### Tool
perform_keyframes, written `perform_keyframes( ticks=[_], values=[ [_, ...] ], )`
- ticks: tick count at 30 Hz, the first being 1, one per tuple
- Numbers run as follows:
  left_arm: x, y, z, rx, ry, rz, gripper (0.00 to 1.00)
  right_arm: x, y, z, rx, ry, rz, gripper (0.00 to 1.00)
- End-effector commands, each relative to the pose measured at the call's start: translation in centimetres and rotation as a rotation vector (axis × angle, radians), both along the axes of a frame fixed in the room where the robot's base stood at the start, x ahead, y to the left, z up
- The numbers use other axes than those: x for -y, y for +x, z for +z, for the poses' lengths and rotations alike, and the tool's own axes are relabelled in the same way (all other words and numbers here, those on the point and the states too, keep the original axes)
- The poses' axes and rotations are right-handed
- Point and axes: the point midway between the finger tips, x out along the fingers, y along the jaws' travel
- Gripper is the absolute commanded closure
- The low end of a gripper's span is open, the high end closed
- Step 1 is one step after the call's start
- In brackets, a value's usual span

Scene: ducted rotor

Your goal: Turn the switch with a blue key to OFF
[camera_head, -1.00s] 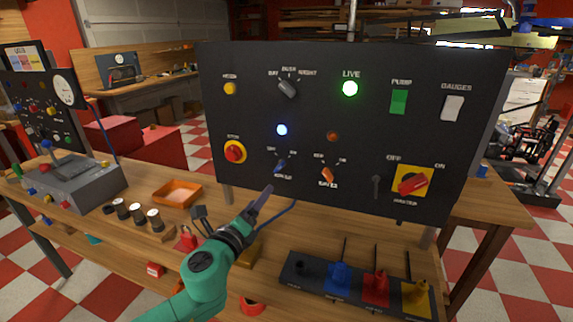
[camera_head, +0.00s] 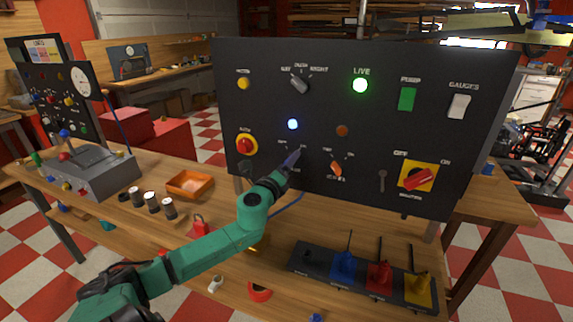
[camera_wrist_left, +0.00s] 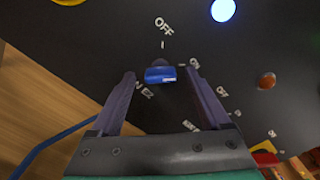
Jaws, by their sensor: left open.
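The blue key (camera_wrist_left: 160,75) sits in its switch on the black panel, with an OFF mark above it and an ON mark to its upper right in the left wrist view. My left gripper (camera_wrist_left: 161,84) is open, with one finger on each side of the key and gaps to both. In the head view my left gripper (camera_head: 293,158) reaches up to the panel's lower middle and hides the key. I cannot tell exactly which mark the key points to. My right gripper is in neither view.
The black panel (camera_head: 440,135) also carries an orange key switch (camera_head: 336,167) just right of the gripper, a red-and-yellow master switch (camera_head: 418,177), and a lit green LIVE lamp (camera_head: 360,85). A lit blue lamp (camera_head: 293,124) is just above the gripper. An orange tray (camera_head: 190,185) lies on the bench.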

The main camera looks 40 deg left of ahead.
Motion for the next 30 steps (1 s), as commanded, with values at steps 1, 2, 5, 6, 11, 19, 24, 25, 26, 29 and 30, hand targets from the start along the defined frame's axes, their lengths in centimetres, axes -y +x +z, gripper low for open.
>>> perform_keyframes(
  ticks=[1, 2, 5, 6, 11, 19, 24, 25, 26, 29, 30],
  values=[
    [0.01, -0.01, -0.02, 0.0, 0.0, 0.0, 0.2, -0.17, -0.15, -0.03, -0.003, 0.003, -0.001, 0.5],
    [0.01, -0.02, -0.02, 0.0, 0.0, 0.0, 0.2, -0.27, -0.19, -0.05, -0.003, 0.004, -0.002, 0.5],
    [0.03, -0.03, -0.03, 0.0, 0.0, 0.0, 0.39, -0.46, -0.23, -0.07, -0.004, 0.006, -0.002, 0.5],
    [0.03, -0.03, -0.02, 0.0, 0.0, 0.0, 0.54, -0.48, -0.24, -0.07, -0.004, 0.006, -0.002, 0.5],
    [0.04, -0.04, -0.03, 0.0, 0.0, 0.0, 1.0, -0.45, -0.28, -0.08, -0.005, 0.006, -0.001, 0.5],
    [0.04, -0.05, -0.06, 0.009, -0.027, -0.001, 1.0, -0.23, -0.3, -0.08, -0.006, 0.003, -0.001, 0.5],
    [0.04, -0.05, -0.04, 0.032, -0.092, 0.0, 1.0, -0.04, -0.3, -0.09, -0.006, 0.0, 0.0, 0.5],
    [0.04, -0.05, -0.04, 0.038, -0.108, 0.0, 1.0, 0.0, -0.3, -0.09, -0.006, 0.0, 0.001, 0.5],
    [0.04, -0.05, -0.03, 0.044, -0.125, 0.0, 1.0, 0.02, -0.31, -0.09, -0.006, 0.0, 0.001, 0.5],
    [0.06, -0.04, -0.05, 0.068, -0.194, 0.0, 1.0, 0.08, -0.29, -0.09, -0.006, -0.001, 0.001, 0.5],
    [0.04, -0.05, -0.03, 0.078, -0.224, 0.0, 1.0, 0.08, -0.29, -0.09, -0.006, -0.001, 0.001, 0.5]
  ],
)
